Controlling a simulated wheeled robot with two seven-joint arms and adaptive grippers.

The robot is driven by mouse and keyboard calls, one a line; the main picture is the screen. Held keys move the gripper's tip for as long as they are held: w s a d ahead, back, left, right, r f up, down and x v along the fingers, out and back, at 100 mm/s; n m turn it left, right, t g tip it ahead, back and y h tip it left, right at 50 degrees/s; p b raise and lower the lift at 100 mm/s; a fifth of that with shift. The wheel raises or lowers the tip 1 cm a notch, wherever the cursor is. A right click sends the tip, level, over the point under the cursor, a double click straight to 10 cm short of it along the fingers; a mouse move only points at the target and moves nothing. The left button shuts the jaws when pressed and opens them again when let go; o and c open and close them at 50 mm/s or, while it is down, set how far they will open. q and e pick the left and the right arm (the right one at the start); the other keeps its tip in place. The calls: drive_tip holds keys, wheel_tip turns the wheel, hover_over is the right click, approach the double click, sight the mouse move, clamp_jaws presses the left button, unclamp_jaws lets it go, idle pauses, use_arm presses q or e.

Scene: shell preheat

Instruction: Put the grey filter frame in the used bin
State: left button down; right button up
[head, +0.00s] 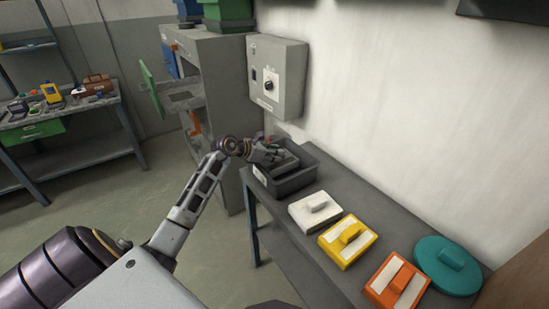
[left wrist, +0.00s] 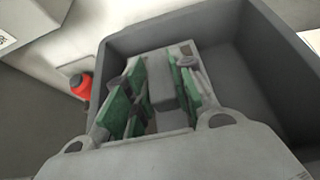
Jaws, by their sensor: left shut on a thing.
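My left gripper (head: 268,152) is over the dark grey bin (head: 293,184) at the back end of the bench. It is shut on the raised handle of the grey filter frame (head: 286,162). In the left wrist view the green finger pads (left wrist: 155,95) sit on both sides of the frame's block-shaped handle (left wrist: 160,82). The frame lies within the outline of the bin's walls (left wrist: 265,65). I cannot tell whether it touches the bin floor. My right gripper is not in view.
On the bench a white block with a handle (head: 315,211), a yellow one (head: 347,241), an orange one (head: 397,281) and a round teal one (head: 448,265) stand in a row. A grey control box (head: 277,77) hangs on the wall behind the bin. A red item (left wrist: 80,85) is beside the bin.

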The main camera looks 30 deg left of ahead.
use_arm(q)
drive_tip(key=shift+f, duration=1)
drive_tip(key=c, duration=1.2)
unclamp_jaws()
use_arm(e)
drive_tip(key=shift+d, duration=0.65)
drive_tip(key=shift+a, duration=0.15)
